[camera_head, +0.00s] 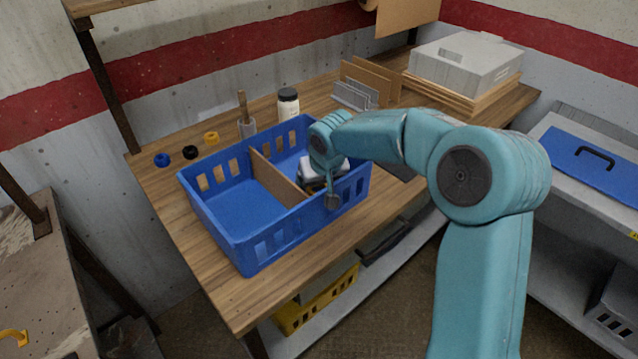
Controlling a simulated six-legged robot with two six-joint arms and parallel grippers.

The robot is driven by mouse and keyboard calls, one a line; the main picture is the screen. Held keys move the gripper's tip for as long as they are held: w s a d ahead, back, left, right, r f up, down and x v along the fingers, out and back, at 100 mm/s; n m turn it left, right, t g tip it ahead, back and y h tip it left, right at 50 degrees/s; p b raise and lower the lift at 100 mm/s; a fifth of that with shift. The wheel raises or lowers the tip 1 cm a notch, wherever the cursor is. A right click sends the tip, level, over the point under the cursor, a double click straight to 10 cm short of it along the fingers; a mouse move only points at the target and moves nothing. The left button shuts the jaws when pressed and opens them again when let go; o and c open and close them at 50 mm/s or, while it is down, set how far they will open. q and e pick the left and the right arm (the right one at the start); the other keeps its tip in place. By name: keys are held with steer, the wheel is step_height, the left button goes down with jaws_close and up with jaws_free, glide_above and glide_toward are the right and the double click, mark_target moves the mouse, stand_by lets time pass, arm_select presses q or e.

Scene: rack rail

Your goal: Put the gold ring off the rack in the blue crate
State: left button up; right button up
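The blue crate (240,205) stands on the wooden table, with a brown divider (277,178) splitting it into a left and a right compartment. The left compartment looks empty. My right gripper (314,187) points down into the right compartment. Its fingers are small and partly hidden by my wrist and the crate wall, so I cannot tell whether they are open, shut or holding something. I cannot make out the gold ring or the rack for sure. A small yellow-orange ring (211,138) lies on the table behind the crate. My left gripper is out of view.
A blue ring (162,160) and a black ring (190,152) lie left of the yellow-orange one. A grey box (465,62) sits back right. The table's front left is clear.

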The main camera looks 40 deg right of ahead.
steer(key=shift+r, duration=0.2)
steer(key=v, duration=1.2)
steer(key=shift+p, duration=0.45)
